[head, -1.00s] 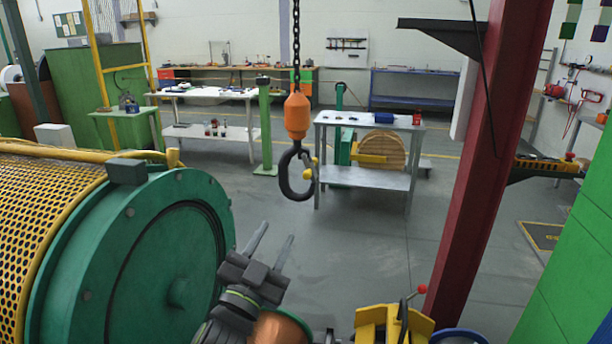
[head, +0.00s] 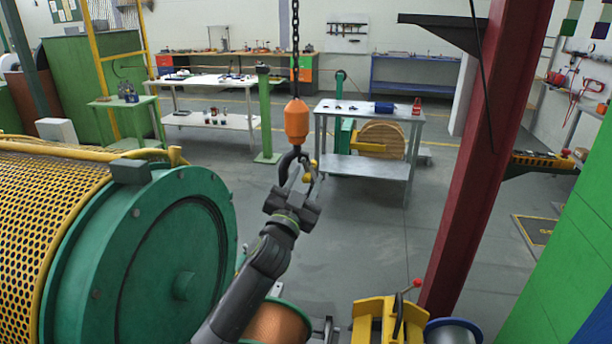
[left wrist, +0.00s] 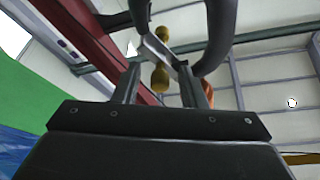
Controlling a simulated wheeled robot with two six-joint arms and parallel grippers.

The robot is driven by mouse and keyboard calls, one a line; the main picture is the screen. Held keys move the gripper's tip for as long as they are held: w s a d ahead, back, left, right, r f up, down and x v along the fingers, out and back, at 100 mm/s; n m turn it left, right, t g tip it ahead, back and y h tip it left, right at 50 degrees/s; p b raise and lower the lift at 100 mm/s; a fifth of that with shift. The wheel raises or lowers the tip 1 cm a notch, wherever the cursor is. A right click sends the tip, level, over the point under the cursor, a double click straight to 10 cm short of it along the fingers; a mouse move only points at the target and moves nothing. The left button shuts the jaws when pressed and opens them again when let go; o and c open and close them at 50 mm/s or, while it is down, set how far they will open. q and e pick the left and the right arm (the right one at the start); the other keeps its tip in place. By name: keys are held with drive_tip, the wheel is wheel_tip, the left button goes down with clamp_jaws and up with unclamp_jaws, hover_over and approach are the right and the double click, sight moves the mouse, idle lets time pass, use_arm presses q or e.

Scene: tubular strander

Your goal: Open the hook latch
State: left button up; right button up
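The dark crane hook (head: 285,166) hangs under an orange block (head: 297,120) on a chain. In the left wrist view the hook (left wrist: 220,35) curves across the top, with its pale latch (left wrist: 162,52) spanning the opening. Yellow knobs on the latch (left wrist: 160,78) show there, and one also shows in the head view. My left gripper (head: 300,180) is open just below and in front of the hook, hiding its lower part. In the wrist view its fingers (left wrist: 162,85) stand apart with a latch knob between them. I cannot tell whether they touch it. My right gripper is not in view.
A large green drum with a yellow mesh guard (head: 60,205) fills the left. A red column (head: 485,150) stands right. A grey table (head: 345,115) stands behind the hook. A yellow fixture (head: 385,322) is at the bottom.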

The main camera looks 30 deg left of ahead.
use_arm(q)
drive_tip(key=shift+w, duration=0.25)
drive_tip(key=shift+a, duration=0.1)
clamp_jaws()
